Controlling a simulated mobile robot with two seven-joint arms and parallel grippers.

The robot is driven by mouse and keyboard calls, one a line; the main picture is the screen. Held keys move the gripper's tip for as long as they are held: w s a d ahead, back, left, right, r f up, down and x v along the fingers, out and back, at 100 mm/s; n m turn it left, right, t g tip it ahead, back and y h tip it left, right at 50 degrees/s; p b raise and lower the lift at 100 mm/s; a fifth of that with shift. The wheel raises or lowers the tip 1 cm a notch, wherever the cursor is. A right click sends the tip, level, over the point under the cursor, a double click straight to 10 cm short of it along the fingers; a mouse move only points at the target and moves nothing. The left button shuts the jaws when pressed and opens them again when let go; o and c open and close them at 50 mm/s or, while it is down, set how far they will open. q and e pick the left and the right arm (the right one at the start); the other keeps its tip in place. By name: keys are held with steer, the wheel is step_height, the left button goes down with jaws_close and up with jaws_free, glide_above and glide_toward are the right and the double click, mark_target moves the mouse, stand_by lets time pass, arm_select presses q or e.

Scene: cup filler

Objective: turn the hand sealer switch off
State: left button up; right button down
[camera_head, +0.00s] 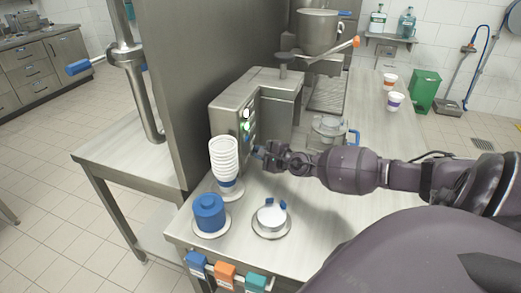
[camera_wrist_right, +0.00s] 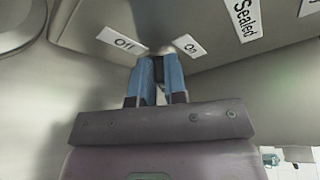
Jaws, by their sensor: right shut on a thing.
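A steel machine (camera_head: 262,90) stands on the counter, with white and green round indicators (camera_head: 246,120) on its front panel. My right gripper (camera_head: 259,152) is at the lower part of this panel. In the right wrist view, its blue fingers (camera_wrist_right: 157,75) are shut on a small dark switch (camera_wrist_right: 158,69). The switch sits between an "Off" label (camera_wrist_right: 124,43) on the left and an "On" label (camera_wrist_right: 187,46) on the right. The fingertips largely hide the switch, so I cannot tell which way it is set. My left gripper is not in view.
A stack of white cups (camera_head: 224,160) stands close left of my right gripper. A blue canister (camera_head: 209,213) and a round metal lid-like piece (camera_head: 271,217) are in front. A glass-lidded pot (camera_head: 330,128) is behind my right wrist. Colored tags (camera_head: 225,275) hang at the front edge.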

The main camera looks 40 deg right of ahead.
steer(key=shift+a+f+n+t+h+b, duration=0.15)
steer(key=shift+f+n+t+b, duration=0.25)
steer(key=shift+n, duration=0.55)
steer(key=shift+f+n+t+h+b, duration=0.15)
steer(key=shift+n+t, duration=0.35)
steer(key=shift+n, duration=0.45)
steer(key=c, duration=1.2)
jaws_free()
steer(key=shift+o, duration=0.2)
steer(key=shift+s, duration=0.1)
steer(key=s, duration=0.7)
steer(key=s+d+p, duration=0.1)
steer(key=s, duration=0.2)
steer(key=shift+s+r, duration=0.3)
steer(key=shift+s, duration=0.05)
